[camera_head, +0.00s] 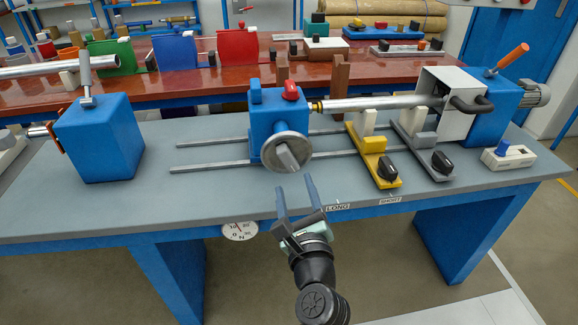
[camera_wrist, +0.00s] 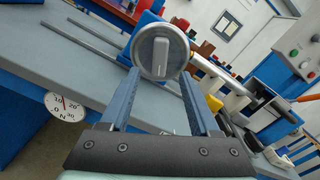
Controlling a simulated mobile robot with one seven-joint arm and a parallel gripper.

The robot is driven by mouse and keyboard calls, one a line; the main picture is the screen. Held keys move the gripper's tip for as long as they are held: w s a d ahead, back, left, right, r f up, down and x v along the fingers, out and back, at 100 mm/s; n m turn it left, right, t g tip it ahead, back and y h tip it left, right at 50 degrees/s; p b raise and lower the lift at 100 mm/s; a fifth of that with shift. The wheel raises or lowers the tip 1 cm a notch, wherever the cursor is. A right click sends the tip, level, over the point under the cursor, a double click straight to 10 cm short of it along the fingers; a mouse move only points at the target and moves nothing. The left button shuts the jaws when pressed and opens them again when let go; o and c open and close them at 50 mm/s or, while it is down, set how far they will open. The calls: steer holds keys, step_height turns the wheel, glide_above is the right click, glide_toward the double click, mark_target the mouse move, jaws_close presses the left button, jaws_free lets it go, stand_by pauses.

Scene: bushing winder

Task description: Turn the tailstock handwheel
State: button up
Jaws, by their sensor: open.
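The tailstock handwheel (camera_head: 287,152) is a grey disc with a raised bar grip across its face. It sits on the front of the blue tailstock (camera_head: 262,122), which has a red knob on top and stands on two rails. The handwheel also shows in the wrist view (camera_wrist: 160,52), beyond my fingertips, with its bar near upright. My gripper (camera_head: 296,186) is open and empty, in front of and a little below the handwheel. In the wrist view its two fingers (camera_wrist: 160,80) point toward the wheel, apart from each other. No contact with the wheel is visible.
A yellow support (camera_head: 374,158) and a grey support (camera_head: 424,146) stand right of the tailstock under a long metal shaft (camera_head: 380,102). A blue block (camera_head: 100,138) stands at left. A dial (camera_head: 240,230) hangs at the bench's front edge. The bench (camera_head: 215,200) is clear left of the handwheel.

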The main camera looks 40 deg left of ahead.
mark_target(288, 162)
steer(key=b+x, duration=0.1)
steer(key=x, duration=0.7)
jaws_close()
